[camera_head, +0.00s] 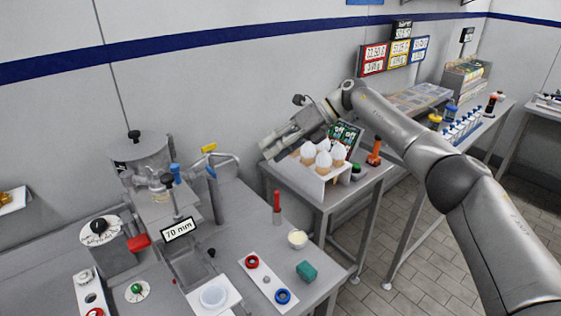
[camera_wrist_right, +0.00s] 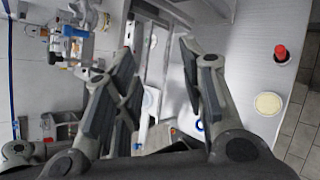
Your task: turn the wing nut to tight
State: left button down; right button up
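I cannot single out a wing nut for certain. The likeliest place is the bench apparatus (camera_head: 160,190) at the left in the head view, with small brass, blue and yellow parts on top. A blue upright part (camera_head: 175,173) and a yellow-topped handle (camera_head: 208,148) stand there. Similar blue and yellow parts (camera_wrist_right: 75,38) show at the upper left in the right wrist view. My right gripper (camera_head: 268,150) is in the air, right of the apparatus and apart from it. In the right wrist view the gripper (camera_wrist_right: 156,55) has its fingers spread with nothing held. My left gripper is out of view.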

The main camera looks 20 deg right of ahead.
jog(key=f+m, duration=0.1)
jog(key=w+d+f+m+t+y, duration=0.1)
jog(key=f, duration=0.1)
jog(key=f+m+t, duration=0.1)
jog(key=f, duration=0.1)
jog(key=shift+w+d+f+y, duration=0.15)
jog(key=shift+w+d+y, duration=0.2)
jog(key=shift+w+y, duration=0.05)
